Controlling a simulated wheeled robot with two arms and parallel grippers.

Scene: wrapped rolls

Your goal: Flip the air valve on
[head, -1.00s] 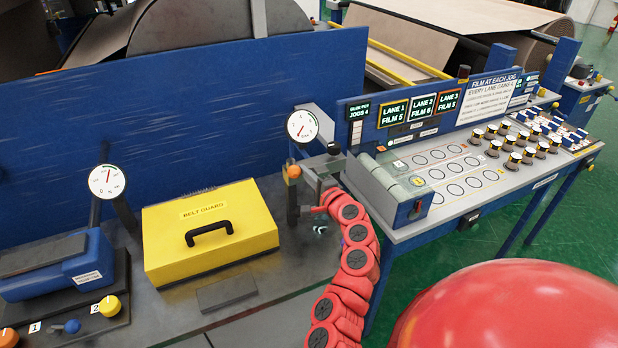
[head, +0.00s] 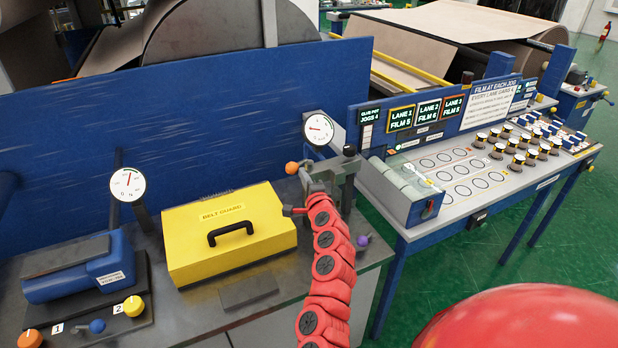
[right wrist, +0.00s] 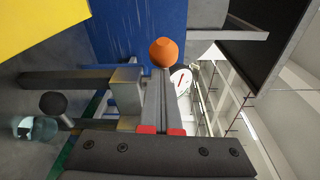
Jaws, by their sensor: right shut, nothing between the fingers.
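The air valve's lever ends in an orange ball (head: 291,167), left of and below a white dial gauge (head: 318,128) on the bench. My right gripper (head: 306,170) is at the lever, beside the ball. In the right wrist view the orange ball (right wrist: 163,52) stands just past the tips of my right gripper (right wrist: 160,76), which is shut and empty. I cannot tell whether the fingers touch the ball. The gauge (right wrist: 181,82) shows partly behind the fingers. The valve body is largely hidden by my arm in the head view. My left gripper is out of view.
A yellow belt guard box (head: 228,238) sits to the left. A second gauge (head: 127,185) and a blue unit (head: 80,272) are farther left. A black knob (head: 349,150) stands right of the valve. A panel table (head: 400,225) is at the right.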

